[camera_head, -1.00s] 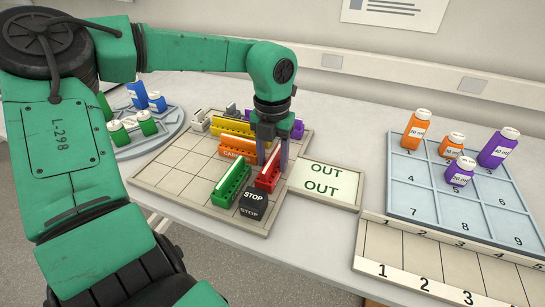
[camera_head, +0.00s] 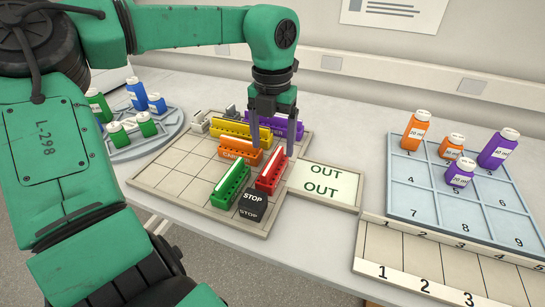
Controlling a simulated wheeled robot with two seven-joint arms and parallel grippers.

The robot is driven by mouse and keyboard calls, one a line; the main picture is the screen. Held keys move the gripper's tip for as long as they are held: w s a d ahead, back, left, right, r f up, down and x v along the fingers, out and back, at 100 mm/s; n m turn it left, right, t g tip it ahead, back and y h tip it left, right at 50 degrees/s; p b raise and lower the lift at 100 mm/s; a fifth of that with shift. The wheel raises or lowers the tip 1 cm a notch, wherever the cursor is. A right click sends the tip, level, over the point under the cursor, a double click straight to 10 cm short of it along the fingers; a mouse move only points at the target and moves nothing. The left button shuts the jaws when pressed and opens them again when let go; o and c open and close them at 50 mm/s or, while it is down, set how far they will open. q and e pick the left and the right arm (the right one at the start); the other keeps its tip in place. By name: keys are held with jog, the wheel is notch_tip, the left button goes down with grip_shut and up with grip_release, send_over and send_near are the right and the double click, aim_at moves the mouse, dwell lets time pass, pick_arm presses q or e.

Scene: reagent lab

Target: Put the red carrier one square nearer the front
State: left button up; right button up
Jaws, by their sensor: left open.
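The red carrier (camera_head: 270,176) sits on the right side of the beige grid board (camera_head: 161,185), just behind the black STOP block (camera_head: 253,205). It lies lengthwise from back to front; a narrow gap to the block is hard to judge. My left gripper (camera_head: 274,148) is over the carrier's back end, pointing down. Its two fingers are apart with nothing held between them. The green carrier (camera_head: 231,186) stands left of the red one. The orange carrier (camera_head: 240,152) lies crosswise behind the green one. My right gripper is not in view.
A yellow carrier (camera_head: 240,130) and a purple carrier (camera_head: 289,127) stand at the board's back. The OUT plate (camera_head: 325,184) adjoins its right edge. A blue numbered tray (camera_head: 410,195) with bottles is farther right. The board's left squares are empty.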

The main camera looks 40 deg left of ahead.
aim_at(273, 159)
pick_arm(q)
notch_tip(273, 159, up, 7)
jog(key=shift+f, duration=0.2)
dwell(0.3)
